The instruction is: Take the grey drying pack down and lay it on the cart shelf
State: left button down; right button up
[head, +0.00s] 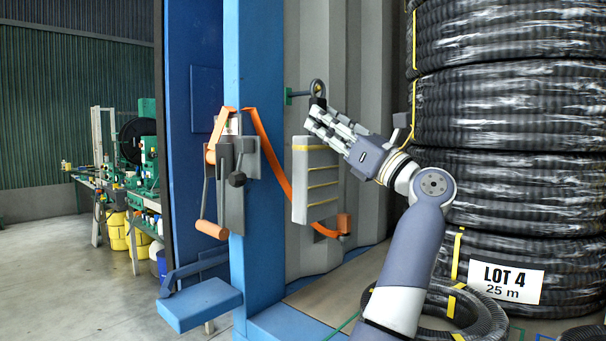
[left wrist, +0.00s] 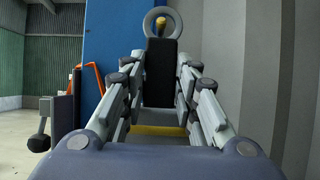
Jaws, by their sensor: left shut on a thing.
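The grey drying pack (head: 312,185), a ribbed slab with yellow bands, hangs upright against the grey corrugated wall. A grey ring (head: 317,88) tops its black strap and shows around a yellow-tipped peg in the left wrist view (left wrist: 161,12). My left gripper (head: 318,118) is just above the pack, shut on the black strap (left wrist: 161,72) below the ring. In the left wrist view, the pack's top with a yellow band (left wrist: 158,130) shows between the fingers. I cannot make out the cart shelf for sure. My right gripper is not in view.
A blue post (head: 252,55) with an orange strap (head: 268,150) and ratchet stands left of the pack. A blue plate (head: 200,303) juts out low down. Stacked black hose coils (head: 505,110) stand close on the right. Open floor (head: 70,285) lies at the left.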

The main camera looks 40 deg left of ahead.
pick_arm(q)
jog(key=shift+d, duration=0.1)
jog(key=d, duration=0.6)
jog(key=shift+s+r+p, duration=0.2)
jog(key=shift+s+p, duration=0.05)
jog(key=shift+p, duration=0.15)
